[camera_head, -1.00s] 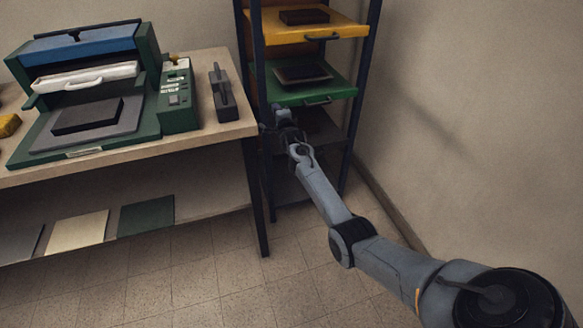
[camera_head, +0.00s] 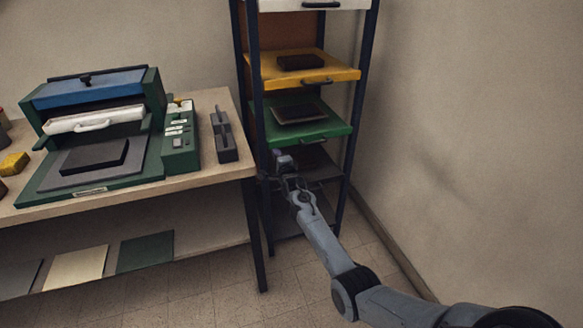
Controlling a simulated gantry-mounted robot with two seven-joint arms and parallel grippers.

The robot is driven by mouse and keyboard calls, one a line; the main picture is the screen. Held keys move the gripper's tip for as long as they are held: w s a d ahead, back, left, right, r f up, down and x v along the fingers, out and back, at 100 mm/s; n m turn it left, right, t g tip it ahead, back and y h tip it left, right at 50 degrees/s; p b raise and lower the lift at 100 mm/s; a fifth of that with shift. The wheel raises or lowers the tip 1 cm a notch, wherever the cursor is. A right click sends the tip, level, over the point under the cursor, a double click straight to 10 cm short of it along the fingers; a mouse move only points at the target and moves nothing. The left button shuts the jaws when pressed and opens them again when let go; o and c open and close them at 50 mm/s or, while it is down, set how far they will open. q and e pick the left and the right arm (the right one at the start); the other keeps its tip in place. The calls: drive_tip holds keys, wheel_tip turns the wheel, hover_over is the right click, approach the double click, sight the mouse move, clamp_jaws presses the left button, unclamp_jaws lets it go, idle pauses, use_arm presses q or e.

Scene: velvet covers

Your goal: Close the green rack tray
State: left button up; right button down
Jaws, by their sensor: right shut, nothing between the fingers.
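The green rack tray (camera_head: 322,132) sits in the tall dark rack and sticks out past its front posts, with a handle on its front edge. A dark flat block (camera_head: 299,113) lies on it. My right gripper (camera_head: 282,156) is shut and empty, just below the left front part of the green tray, beside the rack's left post. I cannot tell whether it touches the tray or post. My left gripper is out of view.
A yellow tray (camera_head: 345,74) with a dark block sticks out above the green one; a white tray (camera_head: 345,5) is higher. A grey shelf (camera_head: 322,168) lies below. A workbench (camera_head: 215,176) with a green press (camera_head: 150,142) stands left. A wall bounds the right.

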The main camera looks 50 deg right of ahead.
drive_tip(key=s+a+f+n+y+p, duration=0.1)
drive_tip(key=s+a+f+p, duration=0.1)
drive_tip(key=s+a+p, duration=0.45)
drive_tip(key=s+a+f+n+y+p, duration=0.1)
drive_tip(key=s+a+f+n+p, duration=0.2)
drive_tip(key=s, duration=0.6)
drive_tip(key=s+a+r+n+g+y+p, duration=0.1)
drive_tip(key=s+a+n+g+y+p, duration=0.25)
drive_tip(key=a, duration=0.75)
drive_tip(key=s+a+r+n+y+p, duration=0.1)
drive_tip(key=s+a+n+y+p, duration=0.2)
drive_tip(key=s+a+n, duration=0.55)
drive_tip(key=s+a+r+n+g+y+p, duration=0.1)
drive_tip(key=s+a+r+n+g, duration=0.3)
drive_tip(key=s+a+n, duration=0.3)
drive_tip(key=s+a+r+n+g+y+p, duration=0.1)
drive_tip(key=s+a+r+n+g, duration=0.3)
drive_tip(key=s+a, duration=0.4)
wheel_tip(320, 180, up, 38)
drive_tip(key=p, duration=3.8)
drive_tip(key=shift+w+a, duration=0.4)
drive_tip(key=shift+t, duration=0.25)
